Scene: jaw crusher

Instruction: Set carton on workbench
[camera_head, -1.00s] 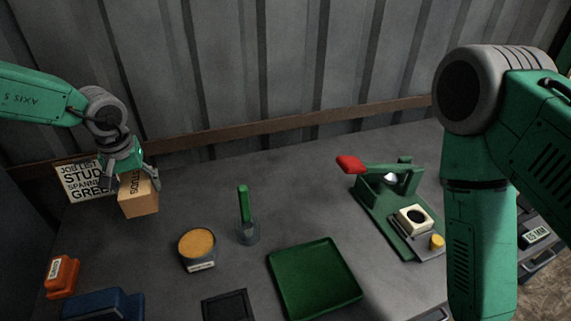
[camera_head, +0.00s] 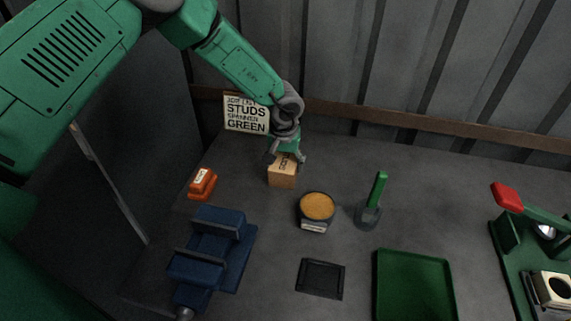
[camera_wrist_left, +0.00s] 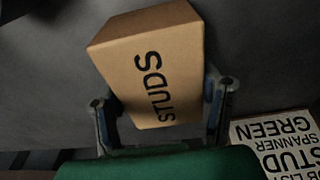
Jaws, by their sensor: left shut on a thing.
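The carton (camera_head: 282,179) is a small tan box at the back left of the workbench (camera_head: 340,160). My left gripper (camera_head: 287,160) is above it, with its fingers on either side of its top. In the left wrist view the carton (camera_wrist_left: 150,62) shows the word STUDS and sits between the two fingers (camera_wrist_left: 162,105), which grip it. I cannot tell whether its underside touches the bench. My right gripper is not in view.
A job list sign (camera_head: 246,115) stands behind the carton. An orange block (camera_head: 202,184), a blue vise (camera_head: 210,255), a tin (camera_head: 317,208), a green-handled tool (camera_head: 376,195), a black tray (camera_head: 320,279), a green tray (camera_head: 415,290) and a green lever press (camera_head: 515,245) occupy the bench.

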